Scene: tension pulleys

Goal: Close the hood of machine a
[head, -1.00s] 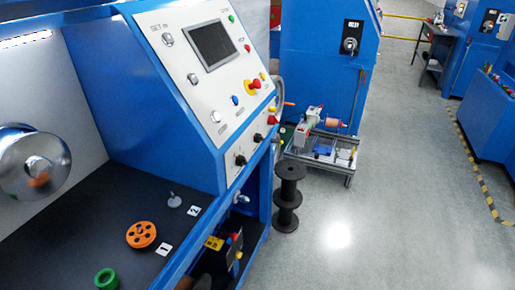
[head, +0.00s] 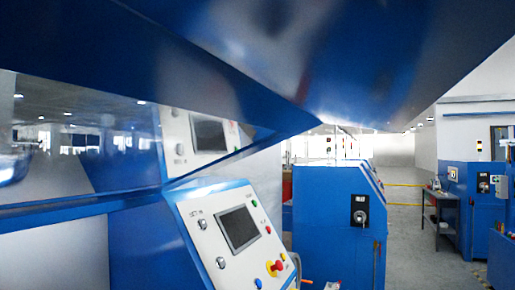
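In the head view, a large blue hood (head: 230,85) hangs raised overhead and spans the top of the picture. Its lower edge slopes down towards the middle. A glossy surface under it at the left mirrors a control panel and ceiling lights. Below it stands the blue machine (head: 140,245) with its white, tilted control panel (head: 205,222), which has a dark screen (head: 239,229) and coloured buttons. The machine's work surface is out of view. Neither of my grippers is in view.
Another blue machine (head: 325,225) stands behind, to the right of the panel. A dark side table (head: 440,200) and more blue machines (head: 480,195) are further right. Grey floor (head: 410,245) is clear between them.

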